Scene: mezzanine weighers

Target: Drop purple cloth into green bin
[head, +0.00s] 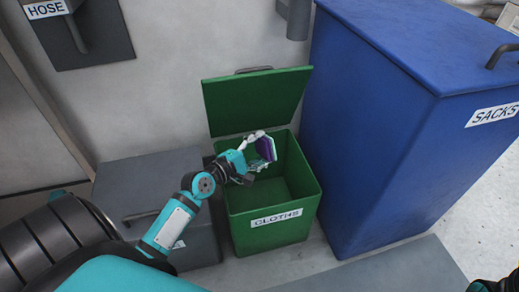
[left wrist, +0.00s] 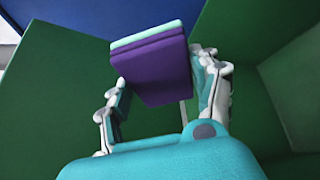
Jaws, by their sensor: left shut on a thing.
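The green bin (head: 268,224) stands open in the head view, its lid (head: 256,102) raised at the back and a label reading CLOTHS on its front. My left gripper (head: 259,150) is over the bin's opening, near its back left. It is shut on the purple cloth (head: 265,148), a folded purple piece with a paler teal layer. In the left wrist view the purple cloth (left wrist: 155,72) sits between the fingers, with green bin walls around it.
A tall blue bin (head: 385,130) labelled SACKS stands close on the right of the green bin. A grey box (head: 150,180) stands on the left. A HOSE panel (head: 90,35) is on the wall. The green bin's visible floor looks clear.

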